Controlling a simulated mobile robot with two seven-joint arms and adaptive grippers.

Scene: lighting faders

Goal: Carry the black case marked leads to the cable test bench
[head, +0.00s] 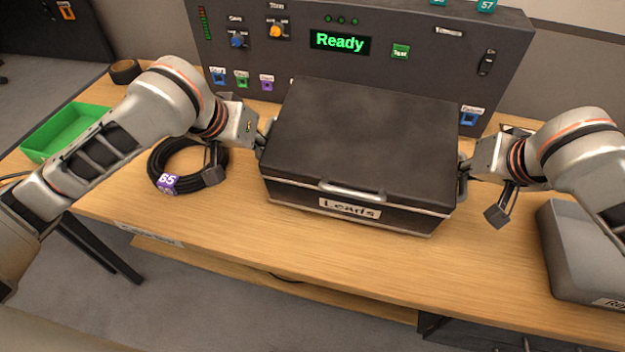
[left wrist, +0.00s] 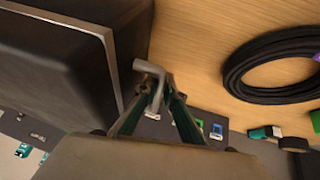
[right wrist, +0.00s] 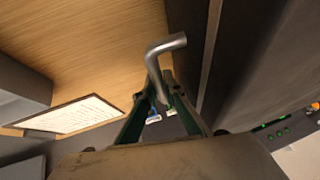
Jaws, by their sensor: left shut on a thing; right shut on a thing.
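The black case (head: 360,135) with a "Leads" label and a front handle is at the middle of the wooden bench (head: 330,262), in front of the tester panel. I cannot tell whether its base touches the bench top. My left gripper (head: 262,140) is shut on the metal side handle at the case's left end; that handle shows in the left wrist view (left wrist: 155,82). My right gripper (head: 464,170) is shut on the side handle at the right end, seen in the right wrist view (right wrist: 160,62). The case looks roughly level with its lid closed.
The tester panel (head: 385,20) with a green "Ready" display stands behind the case. A black cable coil (head: 188,168) tagged 65 and a green tray (head: 62,132) lie left. A grey box (head: 580,245) is at the right. The bench front is clear.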

